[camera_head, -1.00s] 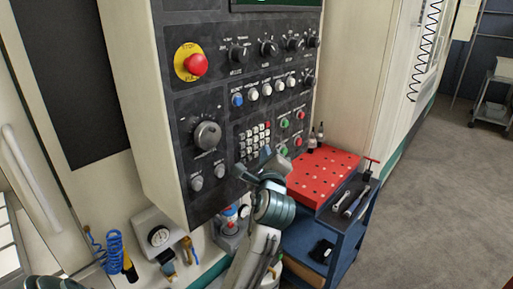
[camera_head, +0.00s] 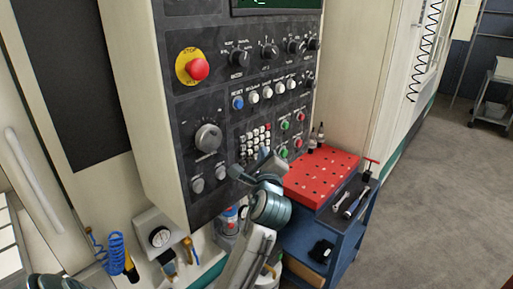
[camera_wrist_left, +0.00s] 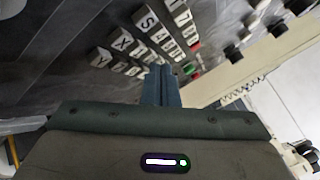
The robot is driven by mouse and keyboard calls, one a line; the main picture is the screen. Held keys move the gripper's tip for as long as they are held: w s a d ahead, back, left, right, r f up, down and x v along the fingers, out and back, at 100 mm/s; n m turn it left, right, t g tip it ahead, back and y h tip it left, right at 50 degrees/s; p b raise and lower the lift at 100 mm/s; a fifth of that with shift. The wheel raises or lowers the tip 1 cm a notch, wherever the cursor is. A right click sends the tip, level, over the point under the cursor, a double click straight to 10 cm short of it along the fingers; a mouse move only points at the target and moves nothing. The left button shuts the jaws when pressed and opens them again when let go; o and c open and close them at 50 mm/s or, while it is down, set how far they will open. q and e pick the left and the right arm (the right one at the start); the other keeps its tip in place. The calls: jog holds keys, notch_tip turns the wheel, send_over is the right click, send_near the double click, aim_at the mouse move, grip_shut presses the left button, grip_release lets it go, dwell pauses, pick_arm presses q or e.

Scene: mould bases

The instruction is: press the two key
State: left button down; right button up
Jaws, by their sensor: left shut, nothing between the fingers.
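The keypad (camera_head: 250,145) is a block of small white keys with one red key, low on the dark control panel. My left gripper (camera_head: 264,154) is shut and empty in front of the keypad's lower edge and hides part of it. In the left wrist view, the shut fingertips (camera_wrist_left: 161,70) point at the keys, just below the lettered S key (camera_wrist_left: 148,22) and beside several digit keys (camera_wrist_left: 185,28). I cannot pick out the two key for certain. I cannot tell whether the fingertips touch any key. My right gripper is not in view.
A red emergency stop button (camera_head: 197,69), a large dial (camera_head: 208,137) and a row of round buttons (camera_head: 266,92) surround the keypad. Green and red buttons sit just right of it. A blue cart (camera_head: 335,230) with a red top plate (camera_head: 322,172) stands at right.

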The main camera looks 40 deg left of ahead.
pick_arm(q)
jog(key=shift+a+p, duration=0.3)
jog(key=shift+a, duration=0.05)
dwell(0.7)
jog(key=shift+d, duration=0.1)
jog(key=shift+d+p, duration=0.35)
jog(key=shift+d, duration=0.4)
jog(key=shift+s+d+p, duration=0.15)
jog(key=shift+d+p, duration=0.1)
jog(key=shift+d, duration=1)
jog(key=shift+s+d+p, duration=0.1)
jog(key=shift+d+p, duration=0.15)
jog(key=shift+d, duration=0.95)
dwell(0.3)
